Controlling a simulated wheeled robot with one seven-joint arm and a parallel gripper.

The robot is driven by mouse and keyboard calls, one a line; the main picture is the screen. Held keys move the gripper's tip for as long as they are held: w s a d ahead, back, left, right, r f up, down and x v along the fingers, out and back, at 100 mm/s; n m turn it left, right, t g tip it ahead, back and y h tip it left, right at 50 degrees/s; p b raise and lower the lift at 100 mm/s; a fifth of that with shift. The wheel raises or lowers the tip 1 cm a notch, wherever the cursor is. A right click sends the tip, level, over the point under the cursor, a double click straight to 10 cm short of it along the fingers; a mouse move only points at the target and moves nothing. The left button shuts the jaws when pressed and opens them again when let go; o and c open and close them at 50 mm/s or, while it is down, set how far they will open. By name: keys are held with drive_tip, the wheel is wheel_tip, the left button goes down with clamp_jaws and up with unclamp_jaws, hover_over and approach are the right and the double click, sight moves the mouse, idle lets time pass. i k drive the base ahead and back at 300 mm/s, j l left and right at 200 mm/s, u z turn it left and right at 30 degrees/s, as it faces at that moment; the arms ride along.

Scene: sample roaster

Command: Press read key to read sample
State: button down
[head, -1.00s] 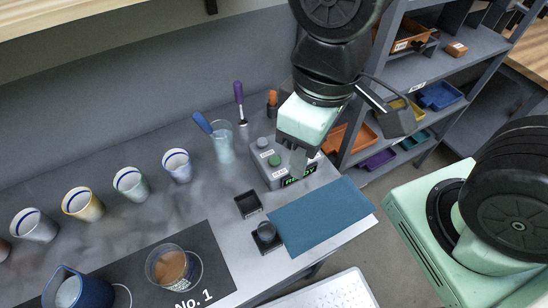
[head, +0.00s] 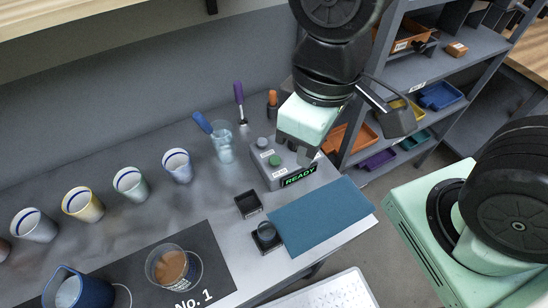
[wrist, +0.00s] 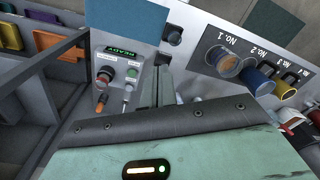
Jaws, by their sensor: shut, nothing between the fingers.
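The grey reader box (head: 262,172) stands on the bench with a lit green READY display (head: 299,177) on its front. Its top has a green key (head: 275,160) and a grey key (head: 262,142), each with a small label too small to read surely. In the wrist view the display (wrist: 121,52) and green key (wrist: 131,73) show left of my fingers. My gripper (head: 307,157) is shut and empty, over the right side of the box, to the right of the green key. Whether the fingertips touch the box I cannot tell.
A glass with a blue-handled tool (head: 222,145) stands left of the box. A small black tray (head: 248,204), a dark round-topped piece (head: 266,236) and a blue mat (head: 320,215) lie in front. A brown-filled cup (head: 173,267) sits on the No. 1 mat. Several cups stand left.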

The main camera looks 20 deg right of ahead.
sight(275, 161)
drive_tip(key=k+j+z, duration=0.3)
drive_tip(key=z, duration=0.15)
drive_tip(key=k+j+z, duration=0.4)
drive_tip(key=i, duration=0.05)
